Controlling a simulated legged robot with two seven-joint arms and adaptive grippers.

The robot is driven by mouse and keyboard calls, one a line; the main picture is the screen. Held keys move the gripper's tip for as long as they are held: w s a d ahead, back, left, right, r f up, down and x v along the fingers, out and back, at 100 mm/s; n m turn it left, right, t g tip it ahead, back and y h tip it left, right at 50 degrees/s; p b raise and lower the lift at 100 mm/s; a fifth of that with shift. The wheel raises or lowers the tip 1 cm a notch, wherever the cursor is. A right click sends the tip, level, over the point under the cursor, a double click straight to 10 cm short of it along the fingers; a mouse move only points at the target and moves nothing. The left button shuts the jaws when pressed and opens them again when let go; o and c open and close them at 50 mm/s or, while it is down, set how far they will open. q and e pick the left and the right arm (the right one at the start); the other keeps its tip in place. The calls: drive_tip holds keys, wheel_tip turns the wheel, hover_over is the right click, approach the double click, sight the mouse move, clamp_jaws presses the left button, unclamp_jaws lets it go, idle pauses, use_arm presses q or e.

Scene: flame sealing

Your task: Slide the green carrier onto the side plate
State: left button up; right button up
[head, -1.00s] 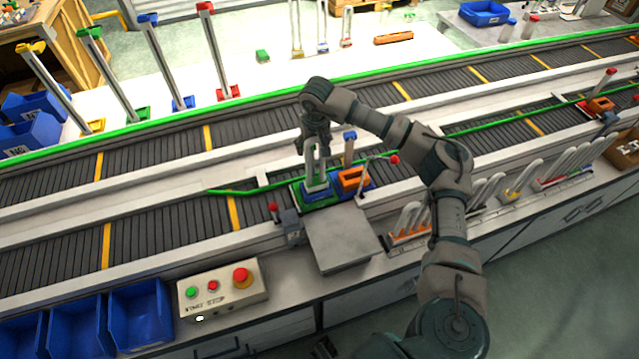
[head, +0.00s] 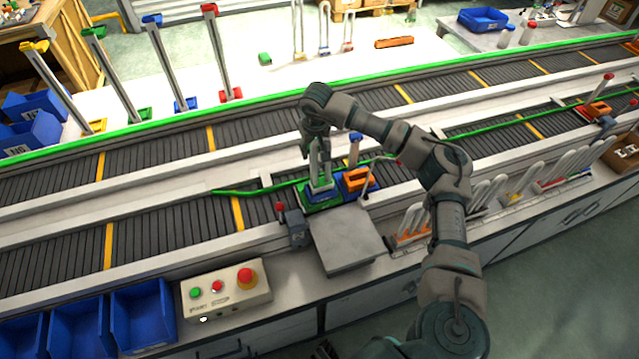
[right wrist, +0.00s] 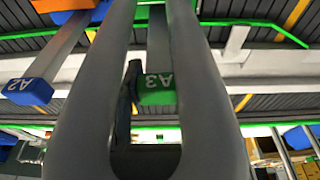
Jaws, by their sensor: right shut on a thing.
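The green carrier (head: 309,204) sits on the near roller conveyor, with a pale upright post on it. A green cap marked A3 (right wrist: 158,90) shows between my fingers in the right wrist view. The side plate (head: 345,241) is a flat grey square on the near side of the conveyor, just in front of the green carrier. The carrier is apart from the middle of the plate. My right gripper (head: 318,155) reaches down from above and is shut on the green carrier's post. Its fingers hide part of the post. My left gripper is not in view.
A blue carrier with an orange block (head: 358,180) stands close to the right of the green carrier. Its blue cap marked A2 (right wrist: 32,90) shows in the right wrist view. A small red-topped post (head: 281,208) stands left of the plate. A button box (head: 225,290) is nearer left.

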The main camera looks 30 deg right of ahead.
drive_tip(key=shift+a+r, duration=0.15)
drive_tip(key=shift+r, duration=0.1)
drive_tip(key=shift+d, duration=0.3)
drive_tip(key=shift+d+f, duration=0.1)
drive_tip(key=shift+d, duration=0.1)
drive_tip(key=shift+s+d, duration=0.15)
drive_tip(key=shift+s, duration=0.2)
drive_tip(key=shift+s+a+p, duration=0.1)
drive_tip(key=shift+s+a, duration=0.1)
drive_tip(key=shift+s, duration=0.5)
drive_tip(key=shift+s+a+p, duration=0.15)
drive_tip(key=shift+s+a, duration=0.1)
drive_tip(key=shift+s, duration=0.4)
drive_tip(key=shift+s+a+p, duration=0.1)
drive_tip(key=shift+s+a, duration=0.1)
drive_tip(key=shift+s, duration=0.5)
drive_tip(key=shift+s+a, duration=0.2)
drive_tip(key=shift+s, duration=0.3)
drive_tip(key=shift+s+a, duration=0.2)
drive_tip(key=shift+s, duration=0.3)
drive_tip(key=s+a, duration=0.2)
drive_tip(key=s, duration=0.9)
drive_tip(key=shift+a, duration=0.2)
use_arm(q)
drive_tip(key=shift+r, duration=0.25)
use_arm(e)
drive_tip(key=o, duration=1.2)
